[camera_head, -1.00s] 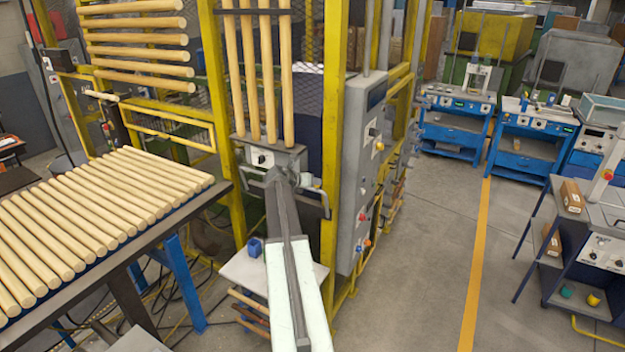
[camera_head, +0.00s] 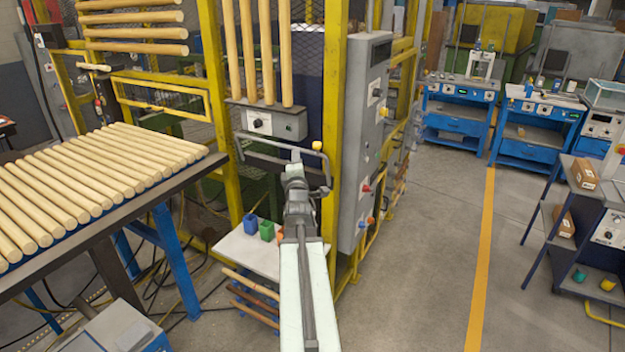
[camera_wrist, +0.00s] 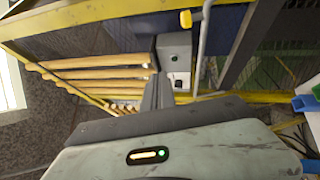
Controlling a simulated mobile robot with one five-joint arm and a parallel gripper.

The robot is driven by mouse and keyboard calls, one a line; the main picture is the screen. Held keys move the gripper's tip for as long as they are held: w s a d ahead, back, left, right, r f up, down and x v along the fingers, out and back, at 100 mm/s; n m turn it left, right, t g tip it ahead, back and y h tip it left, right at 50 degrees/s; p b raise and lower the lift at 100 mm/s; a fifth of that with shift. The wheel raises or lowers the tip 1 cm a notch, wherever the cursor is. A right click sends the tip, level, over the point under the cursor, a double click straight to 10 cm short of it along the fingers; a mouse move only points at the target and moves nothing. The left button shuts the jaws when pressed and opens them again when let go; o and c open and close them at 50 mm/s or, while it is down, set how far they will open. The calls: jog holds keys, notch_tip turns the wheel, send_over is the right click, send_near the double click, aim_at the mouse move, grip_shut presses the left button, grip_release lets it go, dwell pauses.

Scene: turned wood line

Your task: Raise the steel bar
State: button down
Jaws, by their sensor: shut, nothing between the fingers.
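The steel bar (camera_head: 277,143) is a grey bent handle bar in front of the yellow-framed machine, just below its grey control box (camera_head: 265,120). A yellow knob (camera_head: 317,146) is near its right end. In the wrist view a light grey rod (camera_wrist: 202,50), likely part of the bar, runs right of the fingers beside the yellow knob (camera_wrist: 185,19). My gripper (camera_head: 296,156) overlaps the bar's middle in the head view; I cannot tell if it touches. Its fingers (camera_wrist: 158,88) are together and empty in the wrist view. My arm hides part of the bar's lower side.
A table with a row of wooden rods (camera_head: 90,180) stands to the left. Upright rods (camera_head: 260,50) stand above the control box. A low white shelf (camera_head: 255,250) with small bins is below my arm. A grey electrical cabinet (camera_head: 365,140) is to the right. Open floor lies further right.

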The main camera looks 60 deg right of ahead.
aim_at(316, 146)
notch_tip(316, 146, down, 7)
jog(key=s+b, duration=0.2)
jog(key=b, duration=0.2)
jog(key=shift+m+g, duration=0.3)
jog(key=shift+w+d+r+p, duration=0.45)
jog(key=shift+w+d, duration=0.2)
jog(key=shift+d, duration=1.45)
jog(key=shift+w+d+r+p, duration=0.45)
jog(key=shift+w+d, duration=0.2)
jog(key=shift+d, duration=1.5)
jog(key=shift+w+d+r+p, duration=0.35)
jog(key=shift+w+d+p, duration=0.25)
jog(key=shift+d, duration=1.5)
jog(key=d, duration=0.1)
jog(key=d+r+p, duration=0.1)
jog(key=d, duration=0.1)
jog(key=shift+w+r, duration=0.15)
jog(key=shift+r, duration=0.05)
jog(key=shift+a+r, duration=0.1)
jog(key=shift+r, duration=0.05)
jog(key=shift+a, duration=0.1)
